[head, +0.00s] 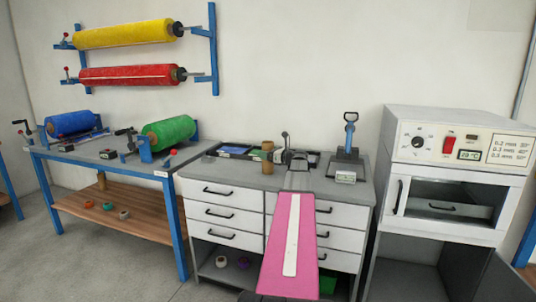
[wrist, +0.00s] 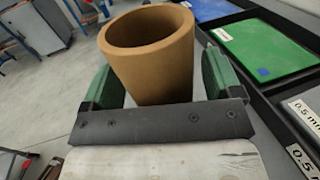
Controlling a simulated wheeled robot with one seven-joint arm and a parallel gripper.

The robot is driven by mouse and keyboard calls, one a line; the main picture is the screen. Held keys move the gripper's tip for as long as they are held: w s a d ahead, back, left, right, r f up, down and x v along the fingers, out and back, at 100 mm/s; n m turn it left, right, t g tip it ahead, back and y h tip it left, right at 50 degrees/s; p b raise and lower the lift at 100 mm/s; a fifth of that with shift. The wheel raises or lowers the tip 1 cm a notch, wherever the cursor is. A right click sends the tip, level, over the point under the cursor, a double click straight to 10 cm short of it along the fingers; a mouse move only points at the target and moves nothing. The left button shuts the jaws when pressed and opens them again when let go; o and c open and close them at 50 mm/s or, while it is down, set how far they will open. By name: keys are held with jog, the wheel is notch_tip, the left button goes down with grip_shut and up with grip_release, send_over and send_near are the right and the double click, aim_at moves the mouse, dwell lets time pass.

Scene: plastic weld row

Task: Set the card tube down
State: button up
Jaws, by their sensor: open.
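The card tube (head: 267,158) is a brown hollow cylinder. In the head view it stands upright on the grey top of the drawer bench (head: 343,188), near the middle. In the wrist view the card tube (wrist: 150,60) fills the space between the two green-padded fingers, its open end towards the camera. My gripper (wrist: 160,78) is open, with one finger on each side of the tube. I cannot tell whether either finger touches it. The tube's foot is hidden in the wrist view. My pink arm covers part of the bench front in the head view.
A tray of coloured sheets (wrist: 262,45) lies close to the right of the tube. A blue-framed table (head: 60,155) with film rolls is at left.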

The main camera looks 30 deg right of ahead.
jog(key=shift+r, duration=0.1)
jog(key=v, duration=1.2)
jog(key=shift+d, duration=0.1)
